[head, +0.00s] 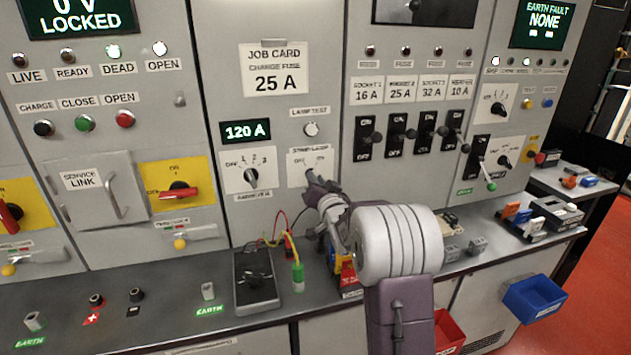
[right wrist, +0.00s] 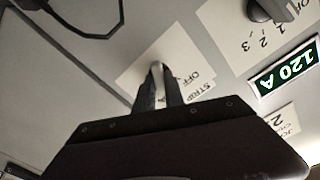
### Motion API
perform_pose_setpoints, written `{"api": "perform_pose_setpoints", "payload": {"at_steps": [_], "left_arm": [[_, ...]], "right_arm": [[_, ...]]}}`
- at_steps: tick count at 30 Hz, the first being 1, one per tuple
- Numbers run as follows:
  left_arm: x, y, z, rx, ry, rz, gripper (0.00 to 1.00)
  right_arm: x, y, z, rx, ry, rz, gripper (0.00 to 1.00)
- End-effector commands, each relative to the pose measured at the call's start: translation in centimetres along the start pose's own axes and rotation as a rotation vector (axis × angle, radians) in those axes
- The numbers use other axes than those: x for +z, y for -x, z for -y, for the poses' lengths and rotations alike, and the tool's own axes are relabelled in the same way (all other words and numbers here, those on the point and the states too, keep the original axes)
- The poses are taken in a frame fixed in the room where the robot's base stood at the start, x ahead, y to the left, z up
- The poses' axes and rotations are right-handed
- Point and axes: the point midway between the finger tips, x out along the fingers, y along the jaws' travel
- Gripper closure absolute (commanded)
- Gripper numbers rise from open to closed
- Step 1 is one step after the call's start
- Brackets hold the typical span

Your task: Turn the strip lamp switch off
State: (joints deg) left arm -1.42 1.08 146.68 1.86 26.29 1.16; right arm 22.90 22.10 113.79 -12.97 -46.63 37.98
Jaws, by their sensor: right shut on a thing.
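The strip lamp switch is on a white plate (head: 297,168) marked STRIP LAMP on the grey panel, below the lamp test button. In the head view my right gripper (head: 311,177) reaches up to this plate and hides most of the knob. In the right wrist view the pale knob (right wrist: 157,67) sits between the fingertips of my right gripper (right wrist: 158,82), which are shut on it. The plate shows upside down there, with OFF beside the knob. I cannot tell exactly which mark the knob points at. My left gripper is not in view.
Left of the plate is the ammeter selector (head: 250,176) under a 120 A display (head: 245,131). Below, the bench holds a dark meter (head: 256,280) with leads and a green-yellow probe (head: 297,276). Black breaker switches (head: 397,134) stand to the right.

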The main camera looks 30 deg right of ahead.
Motion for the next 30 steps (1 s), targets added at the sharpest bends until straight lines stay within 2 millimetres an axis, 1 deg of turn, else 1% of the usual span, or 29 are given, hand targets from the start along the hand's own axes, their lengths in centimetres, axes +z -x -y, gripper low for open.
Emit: {"api": "perform_pose_setpoints", "payload": {"at_steps": [8, 21, 30], "left_arm": [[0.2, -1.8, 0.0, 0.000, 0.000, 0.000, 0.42], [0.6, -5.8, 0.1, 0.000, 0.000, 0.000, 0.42], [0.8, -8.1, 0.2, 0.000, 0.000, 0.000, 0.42]], "right_arm": [[0.3, 0.0, -0.1, 0.000, 0.143, -0.001, 1.00], [0.5, 0.0, -0.1, 0.000, 0.552, -0.002, 1.00], [0.5, 0.0, 0.0, 0.000, 0.804, 0.000, 1.00]]}}
